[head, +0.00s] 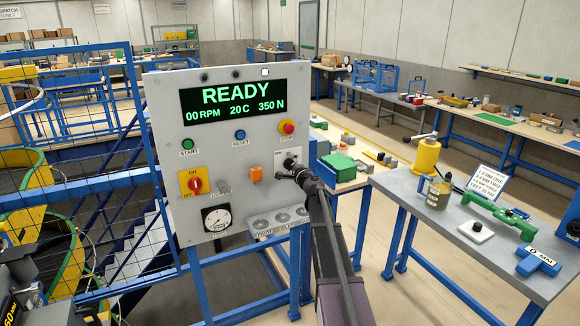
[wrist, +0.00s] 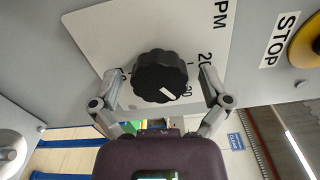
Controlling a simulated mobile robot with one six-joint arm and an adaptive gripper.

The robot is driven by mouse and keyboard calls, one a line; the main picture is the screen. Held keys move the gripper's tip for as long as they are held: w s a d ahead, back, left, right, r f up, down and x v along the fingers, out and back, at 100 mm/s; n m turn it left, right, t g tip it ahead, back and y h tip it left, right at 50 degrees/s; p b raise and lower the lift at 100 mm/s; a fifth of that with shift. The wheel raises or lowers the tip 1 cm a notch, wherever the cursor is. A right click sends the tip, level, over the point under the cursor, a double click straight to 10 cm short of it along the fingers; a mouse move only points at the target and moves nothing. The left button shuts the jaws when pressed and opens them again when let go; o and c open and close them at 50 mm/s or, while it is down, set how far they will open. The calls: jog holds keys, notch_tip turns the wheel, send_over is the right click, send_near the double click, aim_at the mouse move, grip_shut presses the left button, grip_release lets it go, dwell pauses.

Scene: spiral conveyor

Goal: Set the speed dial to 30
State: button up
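The speed dial is a black knurled knob (wrist: 160,75) on a white plate (wrist: 100,45) in the wrist view. A white mark on the knob points to the lower right, near a partly hidden number ending in 0. A "20" shows farther up on the right. My gripper (wrist: 159,77) is open, with one finger on each side of the knob and gaps between fingers and knob. In the head view my gripper (head: 298,174) is at the dial plate (head: 281,161) on the panel's right side. The display (head: 233,100) reads READY, 00 RPM, 20 C, 350 N.
The grey panel (head: 160,120) also carries a red stop button (head: 287,127), green start button (head: 187,144), blue reset button (head: 240,135), orange block (head: 255,174), red-yellow switch (head: 195,185) and gauge (head: 216,218). A grey table (head: 400,190) stands to the right.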

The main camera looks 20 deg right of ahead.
jog(key=shift+s, duration=0.2)
jog(key=s, duration=1.1)
jog(key=shift+s+d, duration=0.2)
jog(key=shift+s, duration=0.15)
jog(key=shift+a, duration=0.15)
jog(key=s+a+f+n+g+y, duration=0.2)
jog(key=s+a+f+n+g, duration=0.15)
jog(key=a, duration=0.35)
jog(key=s+a+f+n+g+y+p, duration=0.1)
jog(key=s+a+f+n+g+y, duration=0.1)
jog(key=a+n, duration=0.45)
jog(key=s+a+f+n+g+y, duration=0.2)
jog(key=s+a+f+g, duration=0.1)
jog(key=a, duration=0.6)
jog(key=s+a+f+n+g+h, duration=0.1)
jog(key=s+f+n+g+h, duration=0.1)
jog(key=s, duration=0.5)
jog(key=s+a+f+n+g+h+p, duration=0.1)
jog(key=s+a+f+n+g+h, duration=0.1)
jog(key=s, duration=0.5)
jog(key=s+a+f+n+g+h, duration=0.2)
jog(key=s+f+n+g, duration=0.1)
jog(key=s+g, duration=0.2)
jog(key=shift+s+f+h, duration=0.3)
jog(key=shift+s, duration=0.6)
jog(key=shift+g, duration=0.25)
